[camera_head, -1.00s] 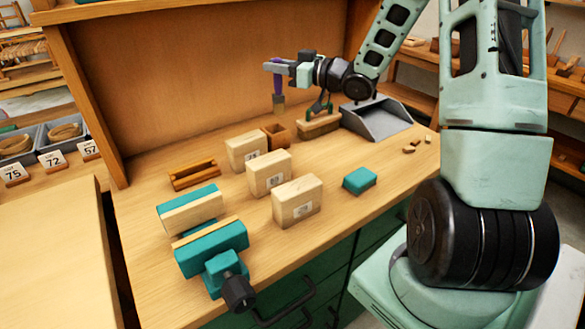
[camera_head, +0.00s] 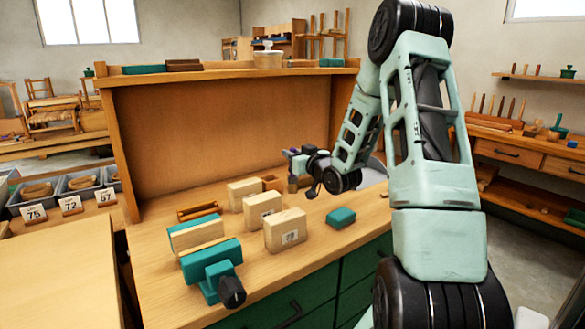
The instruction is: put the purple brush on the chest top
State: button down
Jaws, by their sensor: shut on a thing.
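My gripper (camera_head: 294,153) is shut on the purple brush (camera_head: 291,151), above the far right part of the wooden worktop. Only a bit of the brush's purple handle shows, and its lower end cannot be made out. The worktop (camera_head: 160,290) lies over a chest with green drawer fronts (camera_head: 335,285). A tall wooden back panel behind it carries an upper ledge (camera_head: 215,73). I cannot tell which of these surfaces is the chest top.
Pale wooden blocks (camera_head: 286,231), a teal block (camera_head: 341,217) and a teal vise (camera_head: 212,268) stand on the worktop. The ledge holds a teal box (camera_head: 144,69), brown pieces (camera_head: 184,65) and a lidded jar (camera_head: 267,58). Ledge stretches between them are bare.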

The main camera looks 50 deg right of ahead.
aim_at(293, 176)
jog(key=shift+f, duration=1.55)
jog(key=shift+f, duration=0.2)
jog(key=c, duration=1.3)
grip_release()
jog(key=shift+r, duration=0.25)
jog(key=b+v, duration=0.1)
jog(key=v, duration=1.1)
jog(key=shift+f+b, duration=0.1)
jog(key=shift+b, duration=0.25)
jog(key=shift+d, duration=0.1)
